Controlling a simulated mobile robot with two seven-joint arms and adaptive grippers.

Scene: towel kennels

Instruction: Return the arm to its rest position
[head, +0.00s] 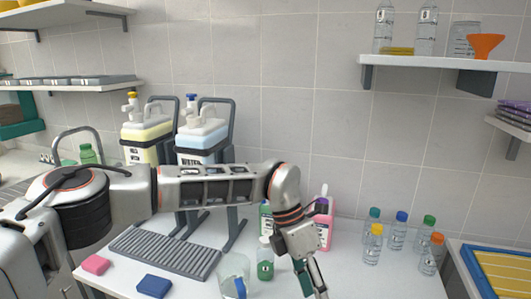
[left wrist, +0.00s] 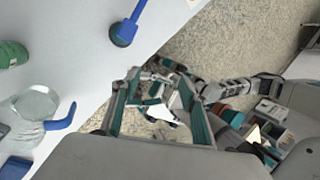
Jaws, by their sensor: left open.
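My left arm reaches across the head view from the left and bends down at the wrist. Its gripper (head: 312,279) points down above the right part of the white counter, its tips close to the bottom edge of the picture. In the left wrist view the gripper (left wrist: 160,84) has its two fingers spread, with nothing held between them. Floor and parts of my own body show beyond the fingers. There, what may be my right arm's end shows small and cluttered; its finger state is unclear.
A glass jug (head: 234,270) with a blue handle and a green bottle (head: 265,262) stand left of the gripper. A pink bottle (head: 326,230) stands behind it. Bare counter lies between.

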